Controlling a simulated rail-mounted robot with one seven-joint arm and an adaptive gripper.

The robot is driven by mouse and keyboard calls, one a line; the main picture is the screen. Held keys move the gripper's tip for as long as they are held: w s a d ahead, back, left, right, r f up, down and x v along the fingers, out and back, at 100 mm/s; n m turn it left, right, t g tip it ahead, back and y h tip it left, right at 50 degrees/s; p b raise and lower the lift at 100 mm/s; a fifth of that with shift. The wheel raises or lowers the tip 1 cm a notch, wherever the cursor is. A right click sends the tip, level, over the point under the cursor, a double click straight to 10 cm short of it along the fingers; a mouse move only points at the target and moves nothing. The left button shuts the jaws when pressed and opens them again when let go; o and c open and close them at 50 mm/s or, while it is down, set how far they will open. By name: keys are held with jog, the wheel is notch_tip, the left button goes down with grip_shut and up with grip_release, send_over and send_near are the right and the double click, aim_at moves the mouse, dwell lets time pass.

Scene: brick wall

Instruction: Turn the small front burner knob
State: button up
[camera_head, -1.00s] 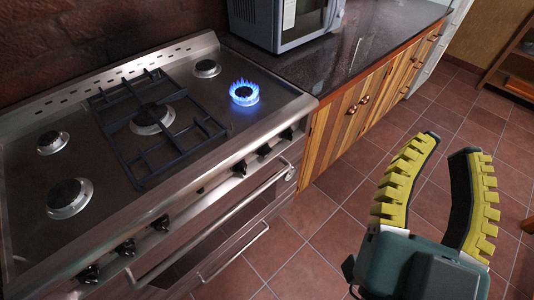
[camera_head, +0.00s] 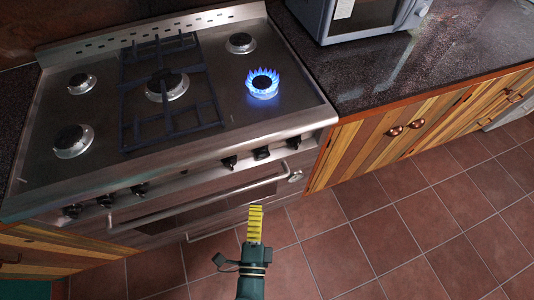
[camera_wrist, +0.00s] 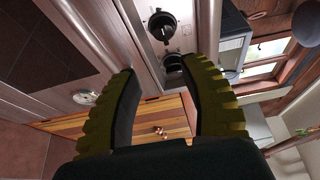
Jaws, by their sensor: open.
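The silver stove (camera_head: 190,144) has several black knobs along its front panel. On the right half are three knobs: one (camera_head: 229,162), a middle one (camera_head: 262,153) and a rightmost one (camera_head: 293,142). The front right burner (camera_head: 262,88) burns with a blue flame. I cannot tell which knob belongs to which burner. My gripper (camera_head: 254,209) is in front of the oven door, below these knobs, seen edge-on. In the wrist view my gripper (camera_wrist: 167,80) is open and empty. Two knobs, one upper (camera_wrist: 162,27) and one lower (camera_wrist: 174,66), show beyond and between its fingertips, apart from them.
The oven handle (camera_head: 200,200) sticks out below the knobs. A dark counter (camera_head: 400,75) with wooden cabinets (camera_head: 430,115) adjoins the stove on the right and carries a grey microwave (camera_head: 350,22). The tiled floor (camera_head: 400,220) in front is clear.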

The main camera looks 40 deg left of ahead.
aim_at(262, 153)
jog(key=p+x, duration=0.1)
jog(key=x, duration=1.5)
jog(key=shift+w+r, duration=0.3)
jog(key=shift+w, duration=0.05)
jog(key=shift+o, duration=0.2)
jog(key=shift+d, duration=0.15)
jog(key=c, duration=0.6)
jog(key=shift+s+d+f, duration=0.1)
jog(key=shift+s, duration=0.05)
grip_shut()
